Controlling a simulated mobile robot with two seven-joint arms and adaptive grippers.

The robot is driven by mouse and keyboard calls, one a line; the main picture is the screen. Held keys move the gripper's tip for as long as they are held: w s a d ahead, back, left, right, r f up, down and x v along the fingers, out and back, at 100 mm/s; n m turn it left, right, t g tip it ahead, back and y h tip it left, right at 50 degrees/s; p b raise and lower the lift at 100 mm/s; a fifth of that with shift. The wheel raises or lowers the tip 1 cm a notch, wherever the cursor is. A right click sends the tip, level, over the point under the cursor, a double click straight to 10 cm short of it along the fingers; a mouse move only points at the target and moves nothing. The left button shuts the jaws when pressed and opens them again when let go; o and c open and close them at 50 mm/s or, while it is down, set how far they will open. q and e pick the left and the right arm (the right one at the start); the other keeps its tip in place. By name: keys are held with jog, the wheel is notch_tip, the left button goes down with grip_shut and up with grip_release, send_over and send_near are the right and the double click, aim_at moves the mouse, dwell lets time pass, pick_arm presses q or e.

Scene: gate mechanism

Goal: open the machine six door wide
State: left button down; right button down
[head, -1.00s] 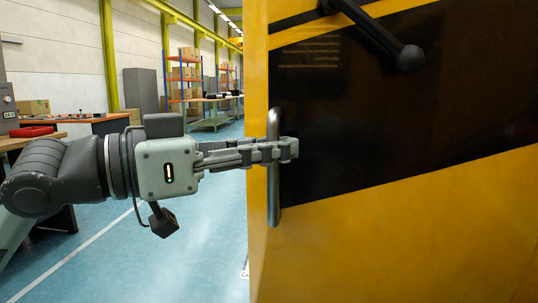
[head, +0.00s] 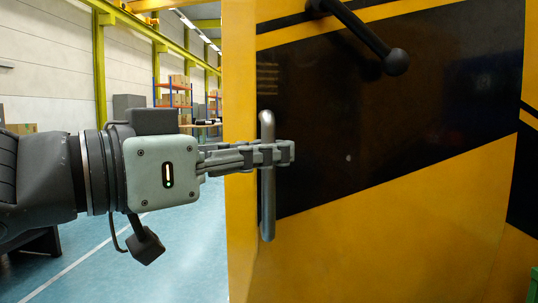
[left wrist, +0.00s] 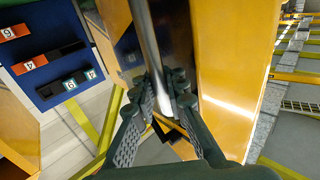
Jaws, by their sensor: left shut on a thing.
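The machine door (head: 390,215) is a yellow panel with a black slanted band and fills the right half of the head view. A vertical grey bar handle (head: 267,205) stands near its left edge. My left gripper (head: 280,154) is shut on this handle, its fingers reaching in from the left across the bar's upper part. In the left wrist view the handle (left wrist: 147,40) runs down between the two fingers (left wrist: 170,105). A dark lever with a ball end (head: 397,62) sits higher on the door. My right gripper is not in view.
Left of the door is open blue floor (head: 100,245) with a white line. Shelves with boxes (head: 175,95) stand far back. In the left wrist view a blue board with numbered orange and teal tags (left wrist: 60,60) shows at upper left.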

pick_arm(q)
jog(key=c, duration=1.5)
grip_release()
jog(key=shift+a, duration=0.2)
jog(key=shift+c, duration=0.2)
